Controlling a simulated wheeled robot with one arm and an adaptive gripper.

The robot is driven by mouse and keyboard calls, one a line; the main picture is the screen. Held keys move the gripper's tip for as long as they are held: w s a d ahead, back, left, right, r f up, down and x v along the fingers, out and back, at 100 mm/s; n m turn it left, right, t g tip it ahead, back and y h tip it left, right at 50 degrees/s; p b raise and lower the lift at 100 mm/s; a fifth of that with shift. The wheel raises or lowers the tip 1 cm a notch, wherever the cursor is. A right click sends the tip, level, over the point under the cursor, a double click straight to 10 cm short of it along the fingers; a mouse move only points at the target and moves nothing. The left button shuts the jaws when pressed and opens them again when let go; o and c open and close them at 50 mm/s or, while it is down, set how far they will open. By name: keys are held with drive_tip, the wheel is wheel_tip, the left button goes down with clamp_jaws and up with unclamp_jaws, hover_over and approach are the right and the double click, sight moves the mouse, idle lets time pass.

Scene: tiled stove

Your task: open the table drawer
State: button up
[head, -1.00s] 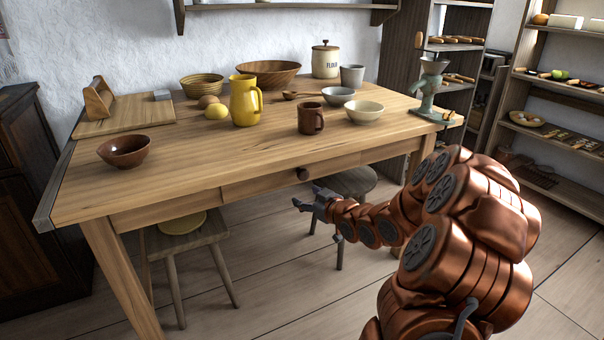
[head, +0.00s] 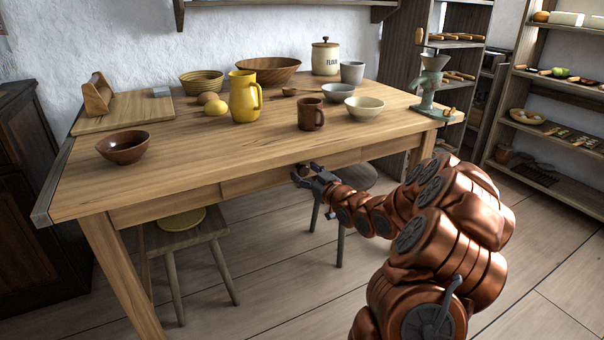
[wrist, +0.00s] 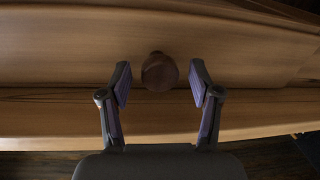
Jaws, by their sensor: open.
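The wooden table (head: 200,163) has a drawer (head: 245,184) set in its front, below the top; it looks shut. The drawer front (wrist: 60,52) fills much of the wrist view. A round dark brown knob (wrist: 159,71) stands out from it, and shows small in the head view (head: 305,169), partly hidden by my gripper. My gripper (head: 305,177) is at the drawer front. In the wrist view my gripper (wrist: 160,84) is open, with one finger on each side of the knob and gaps between. I cannot tell how deep the knob sits between the fingertips.
On the tabletop stand a yellow jug (head: 245,97), a brown mug (head: 311,114), several bowls and a grinder (head: 430,85). One stool (head: 185,232) stands under the table at left, another (head: 352,181) behind my gripper. The floor before the table is clear.

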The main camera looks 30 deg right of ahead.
drive_tip(key=shift+w, duration=0.9)
clamp_jaws()
drive_tip(key=shift+a, duration=0.1)
